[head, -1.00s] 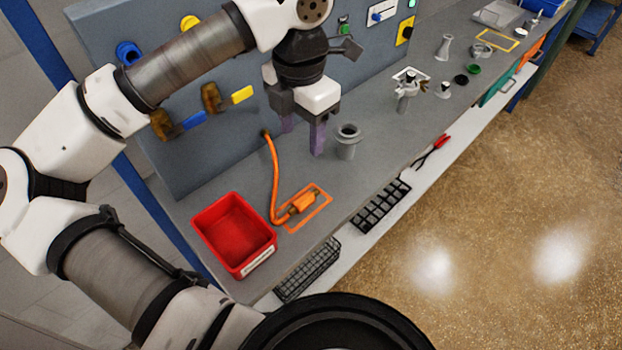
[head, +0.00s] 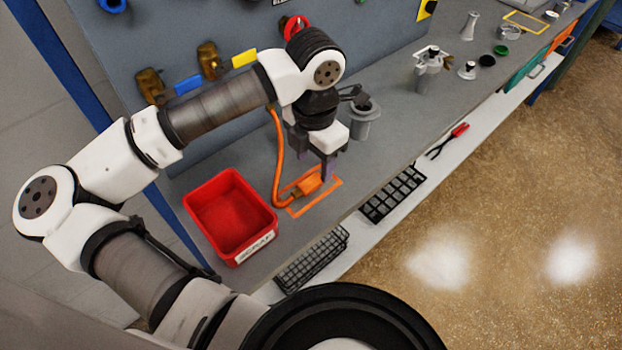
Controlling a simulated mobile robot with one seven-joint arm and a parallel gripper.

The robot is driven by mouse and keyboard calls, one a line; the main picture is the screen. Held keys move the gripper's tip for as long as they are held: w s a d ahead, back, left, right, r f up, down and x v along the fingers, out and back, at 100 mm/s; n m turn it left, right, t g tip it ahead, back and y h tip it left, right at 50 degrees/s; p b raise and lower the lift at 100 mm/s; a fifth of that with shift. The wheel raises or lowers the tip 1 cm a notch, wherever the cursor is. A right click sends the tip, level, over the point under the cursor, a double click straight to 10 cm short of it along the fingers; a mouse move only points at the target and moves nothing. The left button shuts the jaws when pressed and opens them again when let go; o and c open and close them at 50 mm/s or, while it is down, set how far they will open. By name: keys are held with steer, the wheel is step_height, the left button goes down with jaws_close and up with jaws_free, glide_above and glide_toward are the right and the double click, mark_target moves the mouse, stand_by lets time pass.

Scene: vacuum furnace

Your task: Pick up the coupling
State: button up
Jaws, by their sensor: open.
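The coupling (head: 308,185) is an orange block on the end of an orange hose (head: 277,165). It lies inside an orange outlined rectangle on the grey bench, and its right end is hidden behind my gripper. I cannot tell whether the fingers touch the coupling. Nothing is held between them.
A red bin (head: 231,215) labelled scrap stands to the left of the coupling. A grey flanged pipe piece (head: 364,122) stands just behind my gripper. A valve fitting (head: 427,70) is farther right. The panel with brass valves (head: 207,60) rises behind. The bench's front edge is close.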

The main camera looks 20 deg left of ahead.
mark_target(312, 178)
steer(key=shift+a+f+p, duration=0.2)
steer(key=shift+f+p, duration=0.9)
steer(key=shift+f, duration=1.7)
steer(key=c, duration=1.1)
steer(key=shift+r, duration=0.1)
